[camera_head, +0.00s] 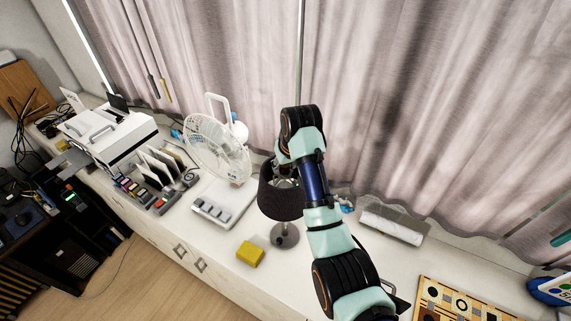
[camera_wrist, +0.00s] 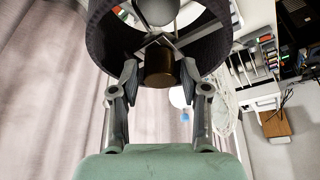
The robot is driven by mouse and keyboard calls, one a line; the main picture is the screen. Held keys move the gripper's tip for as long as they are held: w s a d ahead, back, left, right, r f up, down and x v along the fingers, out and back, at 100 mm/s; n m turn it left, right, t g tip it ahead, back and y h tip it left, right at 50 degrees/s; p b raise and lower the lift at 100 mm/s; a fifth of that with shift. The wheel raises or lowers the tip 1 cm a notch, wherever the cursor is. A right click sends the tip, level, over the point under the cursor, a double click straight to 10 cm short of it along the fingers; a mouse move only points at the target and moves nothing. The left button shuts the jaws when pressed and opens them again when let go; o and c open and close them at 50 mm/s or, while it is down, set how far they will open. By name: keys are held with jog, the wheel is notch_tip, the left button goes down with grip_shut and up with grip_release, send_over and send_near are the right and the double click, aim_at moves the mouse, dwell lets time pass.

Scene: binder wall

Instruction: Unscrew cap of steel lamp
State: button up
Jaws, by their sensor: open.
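The steel lamp has a dark shade (camera_head: 281,197) and a round grey base (camera_head: 284,236) and stands on the white counter. My arm and gripper reach over the shade in the head view; the fingers are hidden there. In the wrist view the dark shade (camera_wrist: 100,45) curves around a bulb, and a small brown-black cylindrical cap (camera_wrist: 159,68) sits at the hub of its metal spokes. My gripper (camera_wrist: 158,80) is open, with one finger on each side of the cap. I cannot tell whether the fingers touch it.
A white fan (camera_head: 217,150) stands left of the lamp. A yellow block (camera_head: 250,253) lies in front on the counter (camera_head: 215,255). A white roll (camera_head: 391,226) and a patterned board (camera_head: 455,300) lie to the right. Curtains (camera_head: 420,100) hang close behind.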

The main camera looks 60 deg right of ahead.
jog(key=m, duration=0.2)
jog(key=m+g+h, duration=0.1)
jog(key=m, duration=0.2)
jog(key=shift+w+a, duration=0.1)
jog(key=shift+w, duration=0.1)
jog(key=m+g, duration=0.1)
jog(key=m, duration=0.1)
jog(key=m+g, duration=0.1)
jog(key=m, duration=0.2)
jog(key=shift+h, duration=0.3)
grip_shut()
jog(key=n+t, duration=0.1)
jog(key=n, duration=0.3)
jog(key=shift+s, duration=0.1)
jog(key=n+t, duration=0.1)
jog(key=n, duration=0.2)
jog(key=shift+s+y, duration=0.1)
jog(key=shift+y, duration=0.3)
jog(key=shift+n+t, duration=0.3)
jog(key=shift+n, duration=0.3)
